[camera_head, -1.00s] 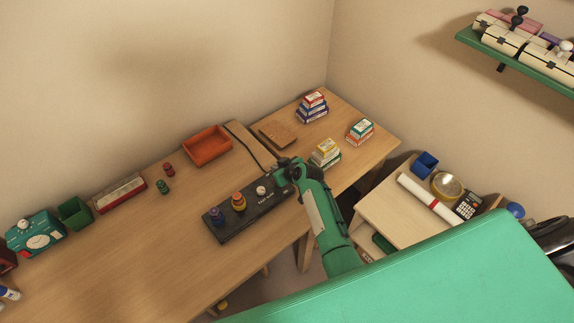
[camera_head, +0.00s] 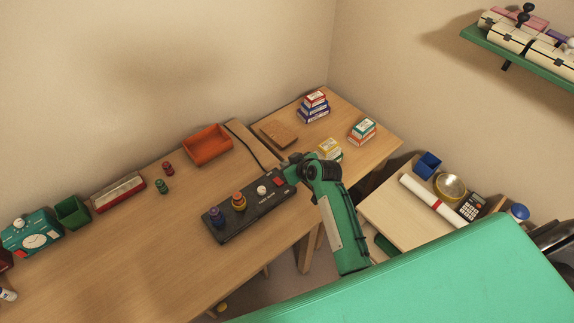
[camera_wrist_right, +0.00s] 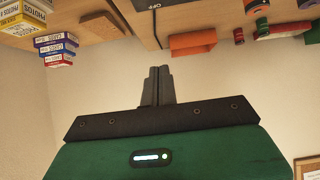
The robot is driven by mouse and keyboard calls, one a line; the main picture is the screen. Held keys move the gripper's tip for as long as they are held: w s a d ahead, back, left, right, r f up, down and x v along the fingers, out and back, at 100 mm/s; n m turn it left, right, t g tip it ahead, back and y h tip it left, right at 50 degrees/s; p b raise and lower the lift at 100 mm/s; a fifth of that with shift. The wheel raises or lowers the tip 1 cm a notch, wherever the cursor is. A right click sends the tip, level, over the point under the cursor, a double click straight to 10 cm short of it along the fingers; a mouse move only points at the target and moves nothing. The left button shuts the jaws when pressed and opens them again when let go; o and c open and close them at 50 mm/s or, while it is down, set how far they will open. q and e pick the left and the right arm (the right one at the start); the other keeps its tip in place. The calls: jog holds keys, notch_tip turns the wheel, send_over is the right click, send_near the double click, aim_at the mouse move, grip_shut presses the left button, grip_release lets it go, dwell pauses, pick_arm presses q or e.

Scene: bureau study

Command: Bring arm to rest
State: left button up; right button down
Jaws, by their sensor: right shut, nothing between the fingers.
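My right arm (camera_head: 338,220) is green and reaches up from the green surface of my own body at the lower right, over the front edge of the desk. Its gripper (camera_head: 289,166) is near the right end of the black control box (camera_head: 230,224), mostly hidden behind the dark wrist. In the right wrist view the two dark fingers (camera_wrist_right: 157,86) are together with nothing between them.
The box carries colored knobs and a red switch (camera_head: 278,182). A lower cabinet (camera_head: 385,210) with a calculator stands right. A green shelf (camera_head: 520,65) hangs upper right.

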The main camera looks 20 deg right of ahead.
dwell(0.3)
jog(key=s+d+r+m+g+h, duration=0.1)
jog(key=s+r+g+h, duration=0.15)
jog(key=s, duration=1.55)
jog(key=s+d+r+m+g+h, duration=0.1)
jog(key=s+r+g, duration=0.25)
jog(key=s, duration=1.35)
notch_tip(320, 180, down, 34)
jog(key=g+b, duration=0.2)
jog(key=s+d+f+b, duration=0.1)
jog(key=s+d+f, duration=0.1)
jog(key=s+f, duration=0.7)
jog(key=s+d+f+b, duration=0.1)
jog(key=s+f, duration=0.9)
jog(key=f, duration=0.2)
jog(key=shift+s+d+g, duration=0.2)
jog(key=shift+d+g, duration=0.15)
jog(key=shift+g, duration=0.05)
